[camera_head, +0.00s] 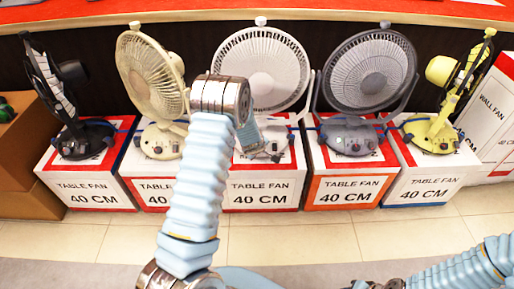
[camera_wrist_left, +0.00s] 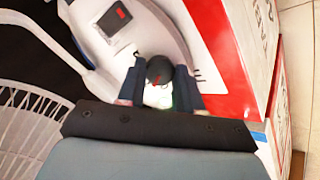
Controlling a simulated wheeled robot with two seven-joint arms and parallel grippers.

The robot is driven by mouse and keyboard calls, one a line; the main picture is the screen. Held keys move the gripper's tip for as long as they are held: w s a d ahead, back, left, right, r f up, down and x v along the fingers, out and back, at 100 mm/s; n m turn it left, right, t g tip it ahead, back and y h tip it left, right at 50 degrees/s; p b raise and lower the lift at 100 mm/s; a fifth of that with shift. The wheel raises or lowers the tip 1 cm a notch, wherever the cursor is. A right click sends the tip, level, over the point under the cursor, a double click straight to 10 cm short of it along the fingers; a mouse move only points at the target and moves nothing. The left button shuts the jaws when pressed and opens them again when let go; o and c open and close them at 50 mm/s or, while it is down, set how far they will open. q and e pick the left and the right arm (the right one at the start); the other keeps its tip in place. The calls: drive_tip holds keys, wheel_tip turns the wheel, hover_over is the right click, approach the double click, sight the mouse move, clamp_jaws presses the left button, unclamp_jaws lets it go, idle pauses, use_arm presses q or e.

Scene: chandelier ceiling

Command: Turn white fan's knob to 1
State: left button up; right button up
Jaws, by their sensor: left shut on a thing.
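The white fan (camera_head: 262,68) stands in the middle of the row, on a red and white box. Its base (camera_head: 288,143) is partly hidden behind my left arm in the head view. My left gripper (camera_wrist_left: 160,90) is shut on the fan's dark round knob (camera_wrist_left: 159,69), with one finger on each side of it. The knob has a red mark on its face and sits on the white base panel. Which setting it points to cannot be read. My right gripper is not in view; only part of the right arm shows at the lower right of the head view.
A cream fan (camera_head: 152,75) stands close on the left and a grey fan (camera_head: 368,70) close on the right. A black fan (camera_head: 62,95) and a yellow fan (camera_head: 450,90) stand farther out. A dark switch (camera_wrist_left: 112,17) is on the white base. Tiled floor (camera_head: 300,240) in front is clear.

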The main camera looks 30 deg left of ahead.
use_arm(q)
drive_tip(key=shift+m, duration=0.5)
drive_tip(key=o, duration=1)
drive_tip(key=shift+o, duration=0.2)
drive_tip(key=shift+r, duration=0.1)
drive_tip(key=p+v, duration=0.2)
drive_tip(key=v, duration=1.1)
drive_tip(key=shift+s+d+r, duration=0.15)
drive_tip(key=shift+r, duration=0.1)
